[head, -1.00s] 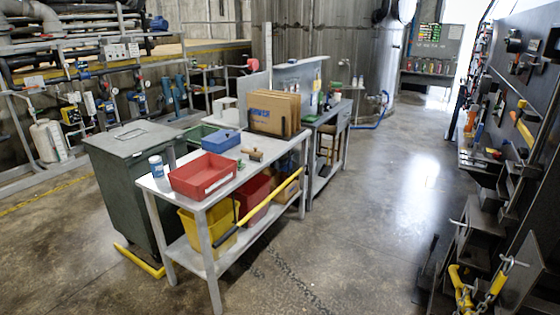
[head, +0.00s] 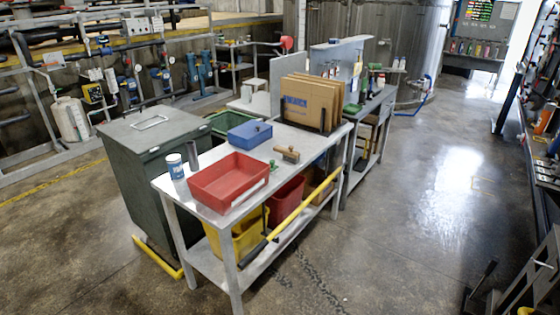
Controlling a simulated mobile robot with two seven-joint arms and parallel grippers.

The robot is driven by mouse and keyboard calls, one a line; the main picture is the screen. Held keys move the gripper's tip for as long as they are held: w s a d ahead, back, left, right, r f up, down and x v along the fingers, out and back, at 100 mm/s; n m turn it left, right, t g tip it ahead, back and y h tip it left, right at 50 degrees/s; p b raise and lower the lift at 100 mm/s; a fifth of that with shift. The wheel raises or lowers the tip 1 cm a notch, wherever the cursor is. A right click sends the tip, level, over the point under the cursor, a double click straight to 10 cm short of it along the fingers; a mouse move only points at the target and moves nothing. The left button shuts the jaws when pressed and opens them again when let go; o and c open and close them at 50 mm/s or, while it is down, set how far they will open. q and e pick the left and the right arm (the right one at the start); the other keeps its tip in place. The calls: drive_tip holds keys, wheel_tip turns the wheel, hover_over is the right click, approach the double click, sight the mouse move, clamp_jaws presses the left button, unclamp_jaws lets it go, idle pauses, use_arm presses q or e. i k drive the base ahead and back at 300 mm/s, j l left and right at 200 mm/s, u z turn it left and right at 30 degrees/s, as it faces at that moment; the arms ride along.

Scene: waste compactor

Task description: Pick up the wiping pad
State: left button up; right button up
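I cannot tell for certain which thing is the wiping pad. A small block with a wooden top (head: 287,153), perhaps a brush or pad, lies on the grey metal table (head: 222,209) near its front right edge. A small green item (head: 272,166) lies just left of it, too small to make out. A red tray (head: 229,181) and a blue box (head: 250,133) stand nearby on the same tabletop. Neither of my grippers is in view.
A white and blue can (head: 175,166) stands at the table's left corner. Cardboard sheets (head: 310,100) stand at its back. A yellow-handled tool (head: 305,204) leans along the front. A green bin (head: 140,180) stands left.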

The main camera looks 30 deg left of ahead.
sight(274, 168)
drive_tip(key=i+j, duration=0.35)
drive_tip(key=j, duration=0.15)
drive_tip(key=i+j, duration=0.35)
drive_tip(key=j, duration=0.15)
drive_tip(key=i+l+z, duration=0.05)
